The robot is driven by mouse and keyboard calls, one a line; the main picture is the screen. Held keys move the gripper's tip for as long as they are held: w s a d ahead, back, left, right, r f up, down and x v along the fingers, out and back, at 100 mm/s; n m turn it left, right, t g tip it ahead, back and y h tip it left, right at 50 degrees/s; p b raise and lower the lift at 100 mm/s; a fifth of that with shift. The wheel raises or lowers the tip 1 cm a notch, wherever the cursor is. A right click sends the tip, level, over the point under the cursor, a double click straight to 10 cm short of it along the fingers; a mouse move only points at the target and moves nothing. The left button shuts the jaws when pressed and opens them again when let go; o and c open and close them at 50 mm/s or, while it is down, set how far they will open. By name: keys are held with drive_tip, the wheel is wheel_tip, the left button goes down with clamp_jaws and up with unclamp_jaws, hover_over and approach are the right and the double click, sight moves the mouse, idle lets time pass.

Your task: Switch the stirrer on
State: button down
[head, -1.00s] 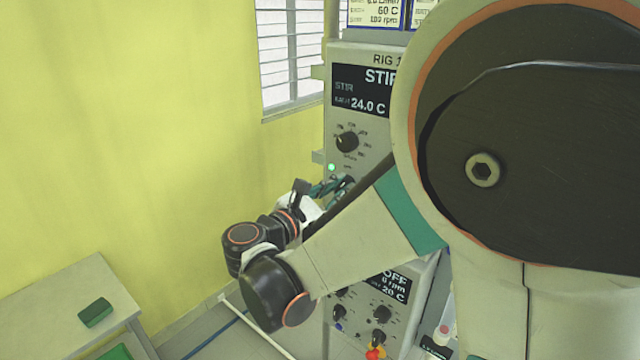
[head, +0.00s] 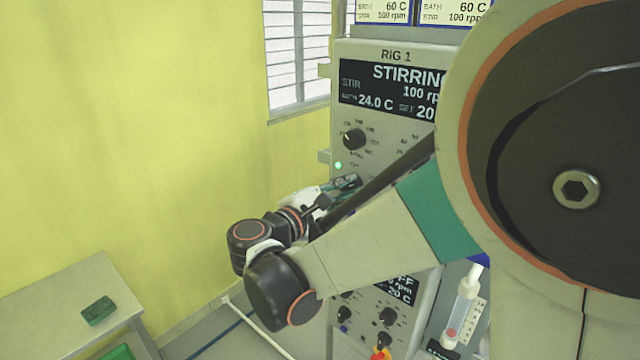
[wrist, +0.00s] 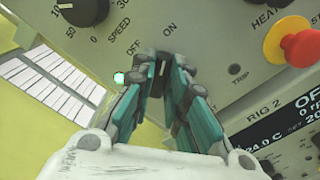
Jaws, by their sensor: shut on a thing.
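The stirrer panel marked RIG 1 (head: 396,56) stands behind my arm. Its display (head: 388,90) reads STIRRING, 100 rpm and 24.0 C, and its right edge is hidden by my arm. A green lamp (head: 338,165) glows below the speed knob (head: 354,139), which also shows in the wrist view (wrist: 83,10). My gripper (wrist: 165,62) is at the OFF/ON switch (wrist: 157,87) on this panel, its fingers closed around the small dark switch, which they mostly hide. In the head view my gripper (head: 352,182) is small and partly hidden by my arm.
A red emergency button on a yellow base (wrist: 300,46) sticks out to the right of the switch. The RIG 2 panel (wrist: 266,110) is below, its display reading OFF. A side table (head: 75,300) with a green block (head: 98,311) stands at the left.

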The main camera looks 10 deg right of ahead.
drive_tip(key=shift+m, duration=0.3)
drive_tip(key=c, duration=1.6)
unclamp_jaws()
